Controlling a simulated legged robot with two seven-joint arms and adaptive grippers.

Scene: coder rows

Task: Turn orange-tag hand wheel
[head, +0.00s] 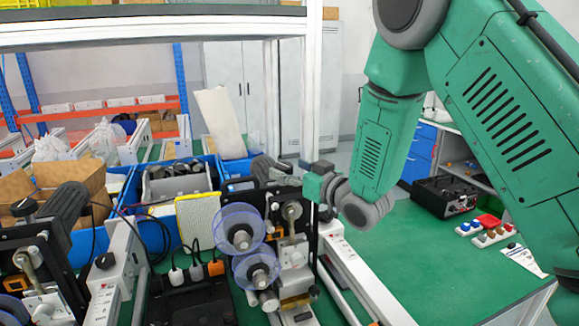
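My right arm comes in from the upper right and bends down to the middle coder machine (290,225). My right gripper (303,187) is at the upper right of this machine, small and dark against its black plate. Its fingers cannot be made out, nor whether they touch a part. Two clear bluish reels (241,228) with dark hubs sit on the machine's front. A small orange part (216,268) stands beside black ones on a black box left of the reels. Another orange part (17,283) is on the left machine. No hand wheel with an orange tag can be picked out surely. My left gripper is out of view.
Another coder machine (40,260) stands at the left edge. Blue bins (160,228) with boxes and parts lie behind. White rails (350,275) run beside the machines. A black case (445,196) stands farther right.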

